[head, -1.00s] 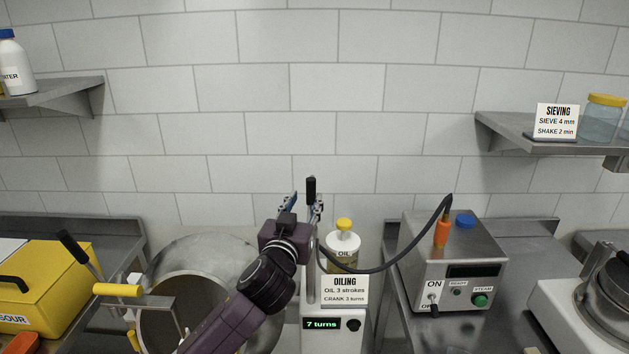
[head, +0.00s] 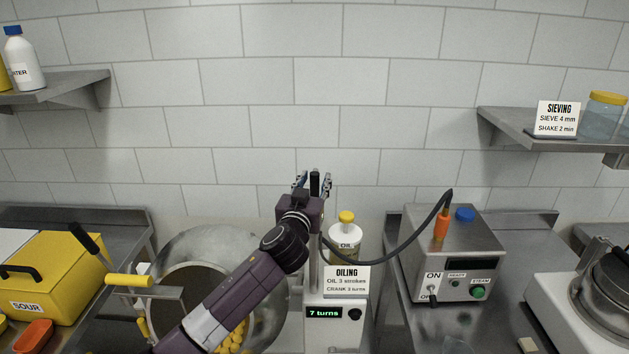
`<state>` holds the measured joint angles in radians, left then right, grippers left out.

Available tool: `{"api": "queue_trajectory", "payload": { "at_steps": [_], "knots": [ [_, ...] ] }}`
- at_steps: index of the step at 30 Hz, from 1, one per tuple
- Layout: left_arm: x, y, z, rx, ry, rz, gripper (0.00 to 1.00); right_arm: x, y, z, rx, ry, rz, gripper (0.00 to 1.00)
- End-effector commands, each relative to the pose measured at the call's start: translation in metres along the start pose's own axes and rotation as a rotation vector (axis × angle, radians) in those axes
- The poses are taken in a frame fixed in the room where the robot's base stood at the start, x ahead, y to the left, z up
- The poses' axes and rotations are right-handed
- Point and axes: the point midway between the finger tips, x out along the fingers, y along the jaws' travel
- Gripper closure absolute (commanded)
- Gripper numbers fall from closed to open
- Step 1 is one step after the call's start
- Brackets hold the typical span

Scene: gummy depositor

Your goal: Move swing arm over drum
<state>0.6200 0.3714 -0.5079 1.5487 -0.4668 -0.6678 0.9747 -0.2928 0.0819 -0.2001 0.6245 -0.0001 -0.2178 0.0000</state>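The drum (head: 190,240) is a round metal pan at the lower left, open toward me, with yellow pieces (head: 232,340) inside. Right of it, a pale upright post (head: 313,270) rises from a white unit reading "7 turns" and appears to belong to the swing arm. A black handle (head: 315,184) stands upright at its top. My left gripper (head: 314,183) is open, with one finger on each side of the handle; firm contact does not show. My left forearm crosses in front of the drum and hides part of it. My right gripper is not in view.
An oil bottle (head: 346,235) and an "OILING" card (head: 347,281) stand right of the post. A steam box (head: 455,262) with a dark hose is farther right. A yellow crank grip (head: 128,281) and a yellow "SOUR" box (head: 50,275) are left.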

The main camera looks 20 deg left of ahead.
Motion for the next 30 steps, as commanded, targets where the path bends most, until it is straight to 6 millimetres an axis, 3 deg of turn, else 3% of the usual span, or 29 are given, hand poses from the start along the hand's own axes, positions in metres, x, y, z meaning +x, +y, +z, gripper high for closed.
{"api": "queue_trajectory", "payload": {
  "at_steps": [2,10,23,30],
  "knots": [
    [0.0,0.0,0.0,0.0,0.0,0.0,0.7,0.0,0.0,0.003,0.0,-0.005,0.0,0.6],
    [0.0,0.0,0.0,0.0,0.0,0.0,0.99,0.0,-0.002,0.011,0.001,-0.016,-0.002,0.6],
    [-0.001,-0.001,0.001,-0.001,0.001,-0.008,1.0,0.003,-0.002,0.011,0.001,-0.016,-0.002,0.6],
    [-0.002,-0.009,0.005,-0.007,0.001,-0.088,1.0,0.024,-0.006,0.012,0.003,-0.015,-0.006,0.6]
  ]
}}
